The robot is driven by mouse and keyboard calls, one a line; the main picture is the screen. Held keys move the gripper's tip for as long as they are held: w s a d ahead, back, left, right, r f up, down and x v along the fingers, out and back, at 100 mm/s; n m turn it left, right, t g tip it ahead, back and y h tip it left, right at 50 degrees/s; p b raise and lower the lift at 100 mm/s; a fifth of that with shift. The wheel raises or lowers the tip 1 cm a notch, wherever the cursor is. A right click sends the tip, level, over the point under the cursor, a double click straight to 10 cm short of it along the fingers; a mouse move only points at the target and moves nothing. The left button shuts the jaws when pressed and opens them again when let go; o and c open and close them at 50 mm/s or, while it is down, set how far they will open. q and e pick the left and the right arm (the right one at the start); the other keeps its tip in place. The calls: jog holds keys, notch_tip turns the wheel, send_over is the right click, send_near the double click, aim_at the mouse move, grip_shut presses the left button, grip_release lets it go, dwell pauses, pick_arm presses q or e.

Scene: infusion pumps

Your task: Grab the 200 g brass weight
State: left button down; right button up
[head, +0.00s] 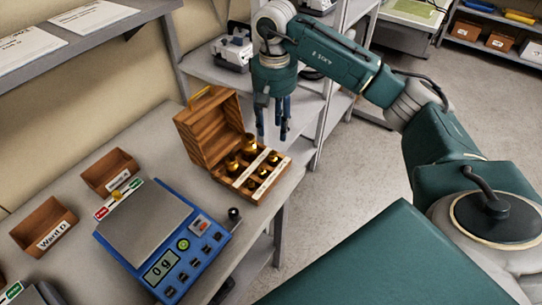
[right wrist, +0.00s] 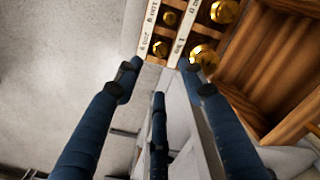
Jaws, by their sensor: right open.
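An open wooden box (head: 222,187) stands on the bench with several brass weights in two rows and white label strips. In the right wrist view, the brass weight beside the "200 g" label (right wrist: 160,48) sits in its compartment at the box's near end. In the head view this seems to be the weight at the right end of the front row (head: 273,159). My right gripper (head: 273,133) is open and empty, pointing down above and behind the box's right end. Its fingers (right wrist: 159,72) are apart from the weights. My left gripper is not in view.
A blue scale (head: 188,262) reading 0 g stands in front of the box, with a small black-knobbed object (head: 234,214) beside it. Wooden trays (head: 43,226) lie at left. The box's raised lid (head: 207,128) stands at its back. A metal shelf (head: 325,105) rises behind.

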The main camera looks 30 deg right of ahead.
aim_at(273, 153)
notch_tip(273, 153, down, 4)
jog(key=shift+r+p, duration=0.2)
jog(key=shift+p, duration=0.15)
jog(key=shift+s+a+f+p, duration=0.1)
jog(key=shift+a+f+p, duration=0.05)
jog(key=shift+f+p, duration=0.4)
jog(key=f, duration=0.1)
jog(key=f+p, duration=0.1)
jog(key=f, duration=0.1)
jog(key=shift+s+a+f+p, duration=0.15)
jog(key=shift+a+f+p, duration=0.05)
jog(key=shift+f+p, duration=0.1)
jog(key=shift+f, duration=0.4)
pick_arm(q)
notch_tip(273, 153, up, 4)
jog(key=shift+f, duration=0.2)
pick_arm(e)
grip_shut()
